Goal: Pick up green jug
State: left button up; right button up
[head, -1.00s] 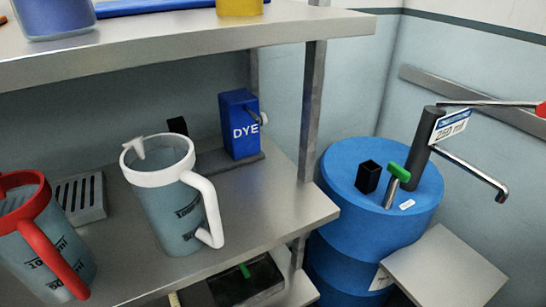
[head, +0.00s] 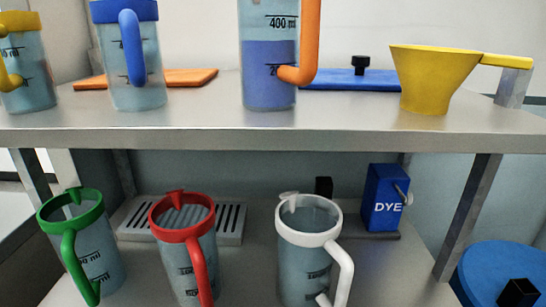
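The green jug (head: 98,262) stands upright on the lower shelf at the far left of the head view. It has a clear body with dark markings, a green rim with a spout at the back, and a green handle facing the front. Its base is near the lower edge of the picture. Neither of my grippers shows in the head view.
A red jug (head: 180,261) and a white jug (head: 303,262) stand to its right on the lower shelf (head: 385,275). A metal grate and a blue dye box (head: 384,200) are behind. The upper shelf (head: 270,138) overhangs, holding several jugs and a yellow funnel (head: 428,80). A blue drum (head: 490,265) stands at right.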

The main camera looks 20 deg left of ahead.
aim_at(76, 223)
jog(key=u, duration=1.95)
jog(key=k+j, duration=0.1)
jog(key=j, duration=0.1)
